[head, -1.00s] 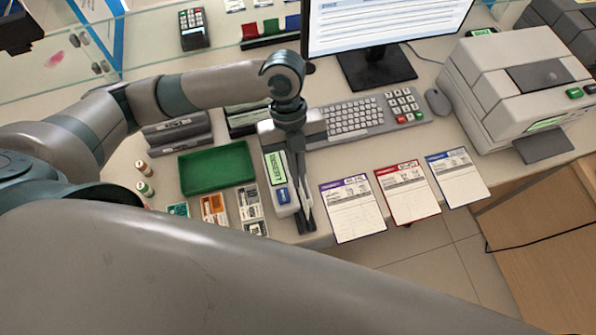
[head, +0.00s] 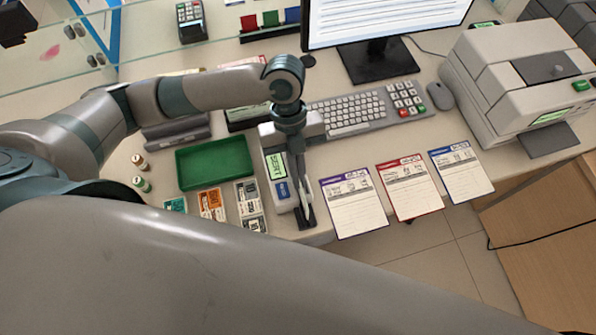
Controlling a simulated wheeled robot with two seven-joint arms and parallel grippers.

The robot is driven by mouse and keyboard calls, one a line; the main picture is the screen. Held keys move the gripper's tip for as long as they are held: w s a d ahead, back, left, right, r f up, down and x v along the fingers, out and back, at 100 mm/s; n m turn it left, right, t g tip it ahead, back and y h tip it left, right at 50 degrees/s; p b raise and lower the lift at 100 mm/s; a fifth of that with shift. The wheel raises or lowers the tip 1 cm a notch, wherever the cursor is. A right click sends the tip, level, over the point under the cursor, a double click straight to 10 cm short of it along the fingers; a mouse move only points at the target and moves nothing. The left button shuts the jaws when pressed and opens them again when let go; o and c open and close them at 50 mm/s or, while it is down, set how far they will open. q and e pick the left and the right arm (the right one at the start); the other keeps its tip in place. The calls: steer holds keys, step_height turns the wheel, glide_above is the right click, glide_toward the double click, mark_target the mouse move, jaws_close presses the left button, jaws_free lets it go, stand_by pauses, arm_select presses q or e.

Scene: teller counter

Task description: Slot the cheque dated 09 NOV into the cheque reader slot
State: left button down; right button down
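Three cheque-like slips lie in a row at the counter's front edge, partly overhanging: one with a purple header (head: 355,212), one with red (head: 411,195) and one with blue (head: 464,179). Their dates are too small to read. A pale device with a green display (head: 276,166) and a dark slot strip at its front looks like the cheque reader. My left gripper (head: 302,198) points down over its right side, hiding part of it. I see no slip between its fingers, and their gap is unclear. My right gripper is out of view.
A green tray (head: 214,187) and small coloured packs (head: 211,204) lie left of the reader. Behind are a keyboard (head: 350,114), a mouse (head: 440,96) and a monitor (head: 378,62). A large printer-like machine (head: 515,75) stands at the right. Bare floor shows beyond the front edge.

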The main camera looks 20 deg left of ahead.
arm_select(q)
steer(key=c, duration=2.5)
jaws_free()
steer(key=shift+f, duration=0.15)
steer(key=o, duration=0.5)
steer(key=shift+r+p, duration=0.45)
steer(key=shift+r, duration=0.05)
steer(key=shift+r+p, duration=2.95)
steer(key=shift+r, duration=0.1)
